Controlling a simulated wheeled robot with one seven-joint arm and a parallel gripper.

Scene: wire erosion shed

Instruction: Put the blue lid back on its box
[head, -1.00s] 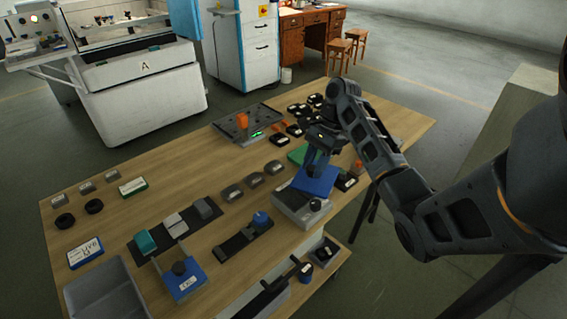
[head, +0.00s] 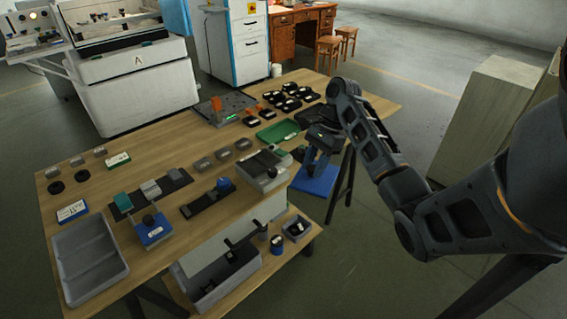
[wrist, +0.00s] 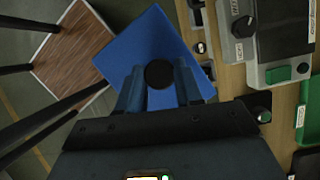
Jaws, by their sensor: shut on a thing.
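The blue lid (head: 316,181) is a flat square plate with a round black knob. It hangs from my gripper (head: 322,155) just past the table's right edge, over the floor. In the wrist view, the fingers of my gripper (wrist: 160,90) are shut on the black knob, and the blue plate (wrist: 150,40) spreads beyond them. I cannot tell which container is the lid's box.
A grey device (head: 262,172) and a green tray (head: 278,131) sit near the table's right edge. An empty grey bin (head: 90,262) is at the front left. A grey crate (head: 222,283) is on the lower shelf. Pale cabinets (head: 485,120) stand to the right.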

